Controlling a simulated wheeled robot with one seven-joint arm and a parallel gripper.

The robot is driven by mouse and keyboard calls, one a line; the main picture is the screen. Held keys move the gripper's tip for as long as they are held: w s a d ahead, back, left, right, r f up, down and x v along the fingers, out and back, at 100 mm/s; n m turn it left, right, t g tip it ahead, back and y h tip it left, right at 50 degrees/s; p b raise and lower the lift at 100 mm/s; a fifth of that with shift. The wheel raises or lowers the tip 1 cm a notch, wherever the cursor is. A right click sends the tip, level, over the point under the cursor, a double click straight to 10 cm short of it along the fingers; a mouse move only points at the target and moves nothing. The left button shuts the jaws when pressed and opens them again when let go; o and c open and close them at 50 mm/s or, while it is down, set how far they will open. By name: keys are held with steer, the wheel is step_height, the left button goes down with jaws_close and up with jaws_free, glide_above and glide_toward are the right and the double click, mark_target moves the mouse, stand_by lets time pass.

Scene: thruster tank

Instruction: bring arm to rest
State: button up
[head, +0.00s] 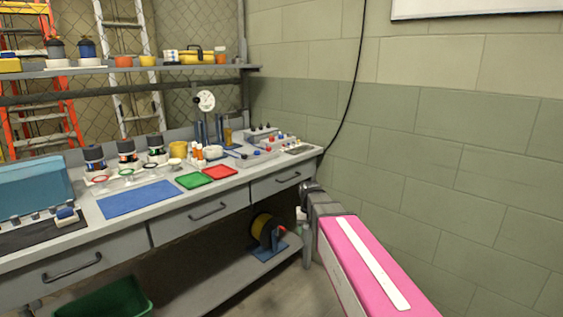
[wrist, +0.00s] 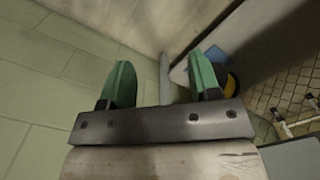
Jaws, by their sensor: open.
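My gripper (wrist: 162,80) shows in the wrist view with its two green fingers wide apart and nothing between them. Behind the fingers is a grey metal bar with screws. Beyond them lie a pale wall, the floor and the underside area of the bench. In the head view my arm, with a pink link and a white stripe, reaches from the lower right towards the bench's right end. The fingers cannot be made out in that view.
The grey workbench (head: 232,198) runs along the left, with a blue mat (head: 137,199), green tray (head: 194,181), red tray (head: 220,172) and several bottles on it. A yellow reel (head: 262,229) sits on the lower shelf. A block wall (head: 450,150) closes the right side.

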steer(key=s+d+f, duration=0.4)
steer(key=s+f, duration=0.1)
steer(key=s, duration=0.2)
steer(key=s+d+f, duration=0.4)
steer(key=s+f, duration=0.1)
steer(key=s, duration=0.2)
steer(key=shift+s+d+f, duration=0.2)
steer(key=shift+s+f, duration=0.05)
steer(key=shift+f, duration=0.1)
